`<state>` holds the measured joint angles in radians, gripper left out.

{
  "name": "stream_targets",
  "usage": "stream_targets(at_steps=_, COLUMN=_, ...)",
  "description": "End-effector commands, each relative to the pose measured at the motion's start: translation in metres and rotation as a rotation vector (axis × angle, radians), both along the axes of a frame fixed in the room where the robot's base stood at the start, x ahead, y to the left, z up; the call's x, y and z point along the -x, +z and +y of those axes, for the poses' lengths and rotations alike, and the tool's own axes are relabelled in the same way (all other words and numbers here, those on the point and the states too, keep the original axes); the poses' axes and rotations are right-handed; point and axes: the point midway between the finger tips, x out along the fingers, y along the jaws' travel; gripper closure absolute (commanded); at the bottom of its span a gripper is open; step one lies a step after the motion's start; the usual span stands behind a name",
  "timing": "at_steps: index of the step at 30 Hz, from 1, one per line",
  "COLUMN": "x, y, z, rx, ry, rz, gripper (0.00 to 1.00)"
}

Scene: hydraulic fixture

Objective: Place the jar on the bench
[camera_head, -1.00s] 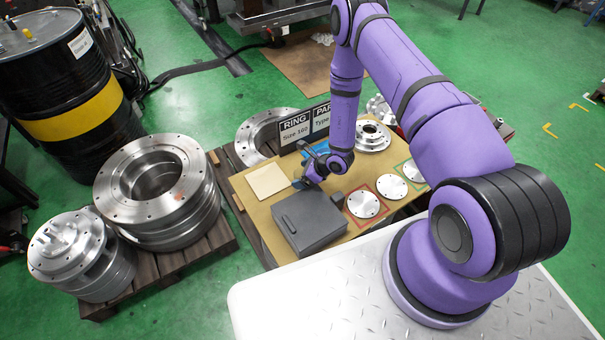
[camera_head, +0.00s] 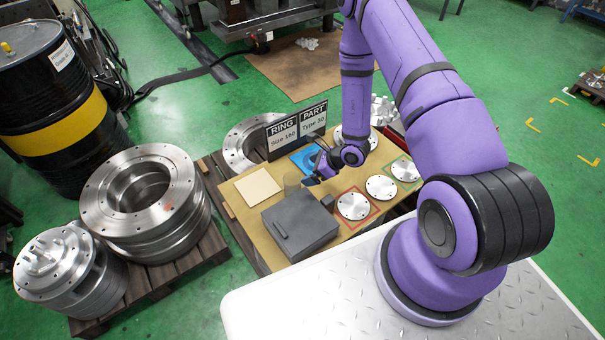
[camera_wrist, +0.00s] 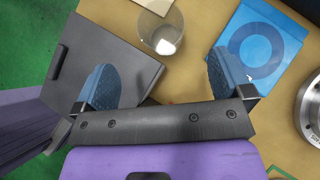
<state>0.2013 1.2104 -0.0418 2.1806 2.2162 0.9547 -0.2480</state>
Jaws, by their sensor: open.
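The jar (camera_wrist: 161,30) is a clear glass one, seen from above in the wrist view just beyond my fingertips. It appears to stand upright on the tan bench (camera_wrist: 200,60). In the head view the jar (camera_head: 292,183) is a faint shape between the pale square board and the dark grey box. My gripper (camera_wrist: 162,62) is open, its two blue-padded fingers wide apart, with nothing between them. In the head view my gripper (camera_head: 312,175) is low over the bench, just right of the jar and apart from it.
The dark grey box (camera_head: 300,224) sits close in front of the jar; the pale board (camera_head: 258,187) lies left. A blue mat (camera_wrist: 282,36) with a ring print lies right. Metal discs (camera_head: 353,206) lie on coloured squares further right. Signs (camera_head: 297,130) stand behind.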

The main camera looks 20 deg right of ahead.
Motion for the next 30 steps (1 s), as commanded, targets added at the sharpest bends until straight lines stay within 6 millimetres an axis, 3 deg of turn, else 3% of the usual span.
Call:
stream_targets(at_steps=11, x=0.007, y=0.014, z=-0.008, rx=0.000, ry=0.006, rz=-0.004, gripper=0.02)
stream_targets(at_steps=14, x=0.000, y=0.029, z=-0.004, rx=-0.004, ry=0.038, rz=-0.028, gripper=0.02)
stream_targets(at_steps=17, x=-0.012, y=0.061, z=0.004, rx=-0.012, ry=0.112, rz=-0.079, gripper=0.02)
stream_targets(at_steps=22, x=-0.027, y=0.138, z=0.023, rx=-0.016, ry=0.297, rz=-0.192, gripper=0.02)
stream_targets(at_steps=30, x=-0.020, y=0.252, z=0.051, rx=0.027, ry=0.609, rz=-0.356, gripper=0.02)
